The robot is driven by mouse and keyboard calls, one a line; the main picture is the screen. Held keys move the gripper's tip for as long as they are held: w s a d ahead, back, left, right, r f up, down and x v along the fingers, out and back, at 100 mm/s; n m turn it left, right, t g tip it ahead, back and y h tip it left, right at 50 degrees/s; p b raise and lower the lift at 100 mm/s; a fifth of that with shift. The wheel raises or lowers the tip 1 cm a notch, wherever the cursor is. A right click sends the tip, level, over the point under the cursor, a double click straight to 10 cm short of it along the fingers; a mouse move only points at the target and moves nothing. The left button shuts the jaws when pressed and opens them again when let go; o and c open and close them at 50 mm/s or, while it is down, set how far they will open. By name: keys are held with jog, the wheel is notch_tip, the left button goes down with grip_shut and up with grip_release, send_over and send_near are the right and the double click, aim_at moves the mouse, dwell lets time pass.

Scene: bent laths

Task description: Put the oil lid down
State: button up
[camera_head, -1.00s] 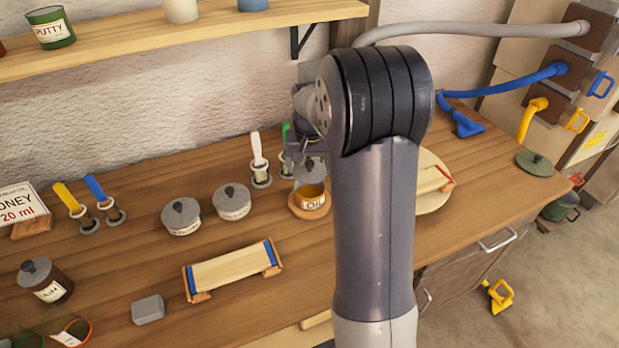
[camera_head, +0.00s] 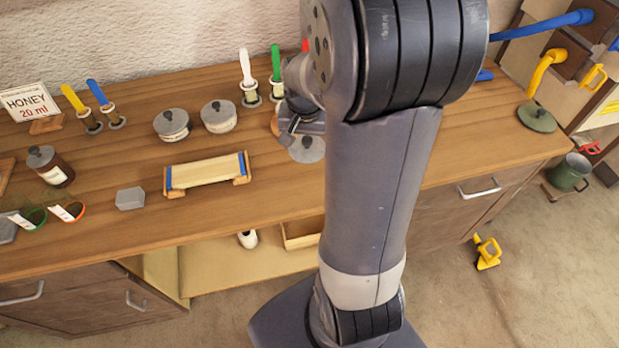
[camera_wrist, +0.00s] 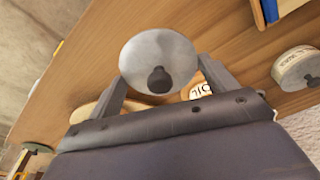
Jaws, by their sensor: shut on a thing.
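The oil lid is a round grey disc with a dark knob; it shows in the head view (camera_head: 307,150) and large in the wrist view (camera_wrist: 150,48). My gripper (camera_wrist: 160,66) has its two fingers on either side of the lid and is shut on it. In the head view my gripper (camera_head: 303,132) is over the counter, partly behind my arm. The lid is over the bare counter, beside the oil jar; I cannot tell its height. The oil jar (camera_wrist: 200,91) shows its label in the wrist view, partly hidden by a finger.
Two lidded pots (camera_head: 172,124) (camera_head: 219,116) stand left of my gripper. White-handled and green-handled tools (camera_head: 247,75) (camera_head: 276,72) stand behind. A wooden rack (camera_head: 206,172) and grey block (camera_head: 130,198) lie front left. The wooden counter (camera_head: 285,180) is clear near its front edge.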

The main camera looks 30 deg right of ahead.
aim_at(308, 174)
notch_tip(308, 174, down, 10)
jog(key=shift+r, duration=0.1)
dwell(0.4)
jog(key=shift+f, duration=0.25)
jog(key=o, duration=0.9)
jog(key=shift+r, duration=0.1)
jog(key=r, duration=0.4)
jog(key=s+r, duration=0.1)
jog(key=r, duration=0.3)
jog(key=a+r, duration=0.1)
jog(key=r, duration=0.3)
jog(key=shift+s+a+r, duration=0.1)
jog(key=shift+s, duration=0.15)
